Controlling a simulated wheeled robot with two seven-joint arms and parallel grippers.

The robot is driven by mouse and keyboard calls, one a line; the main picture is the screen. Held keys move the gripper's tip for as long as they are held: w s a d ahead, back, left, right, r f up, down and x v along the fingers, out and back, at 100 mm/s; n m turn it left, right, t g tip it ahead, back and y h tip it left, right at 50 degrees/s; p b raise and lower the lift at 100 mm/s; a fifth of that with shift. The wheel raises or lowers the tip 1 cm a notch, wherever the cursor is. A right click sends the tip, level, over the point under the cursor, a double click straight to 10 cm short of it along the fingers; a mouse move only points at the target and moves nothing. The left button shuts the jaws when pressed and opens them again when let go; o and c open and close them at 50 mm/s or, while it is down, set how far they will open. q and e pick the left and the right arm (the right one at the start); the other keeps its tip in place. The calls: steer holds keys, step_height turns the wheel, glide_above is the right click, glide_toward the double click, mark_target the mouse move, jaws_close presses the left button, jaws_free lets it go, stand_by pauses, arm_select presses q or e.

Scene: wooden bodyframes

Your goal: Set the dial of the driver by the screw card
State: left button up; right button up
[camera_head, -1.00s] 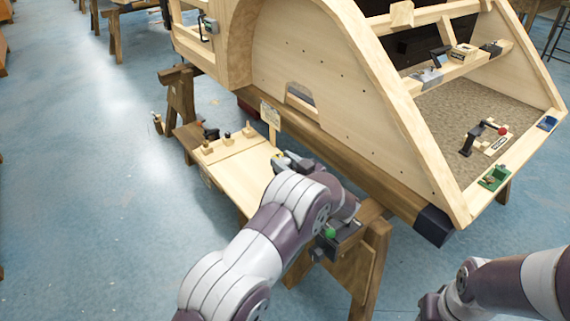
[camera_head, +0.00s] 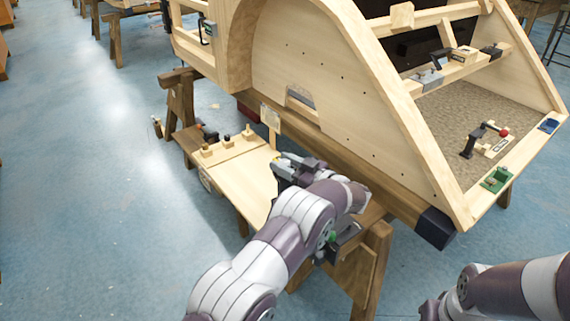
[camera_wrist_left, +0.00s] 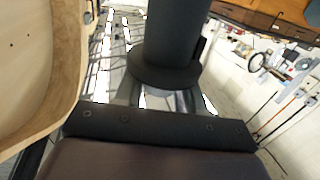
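A small pale upright card (camera_head: 270,117) stands at the back edge of the low wooden work board, beside the body frame; its print is too small to read. My left gripper (camera_head: 284,167) is over the right end of the board, right of and nearer than the card. Its fingers are too small to make out. In the left wrist view a dark cylinder with a wide collar (camera_wrist_left: 172,45) stands beyond a dark bar; I cannot tell whether it is the driver or whether the gripper holds it. No dial can be made out. My right gripper is out of view.
The work board (camera_head: 240,181) carries a row of small wooden blocks with dark tops (camera_head: 227,141) and a dark tool (camera_head: 208,134). The wooden body frame (camera_head: 320,130) rises behind it. A sawhorse (camera_head: 368,265) stands under my left forearm. The blue floor at left is clear.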

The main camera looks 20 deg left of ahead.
arm_select(q)
steer(key=shift+o, duration=1)
steer(key=v, duration=1.2)
steer(key=shift+d+p, duration=0.25)
steer(key=shift+p, duration=0.05)
steer(key=shift+s, duration=0.1)
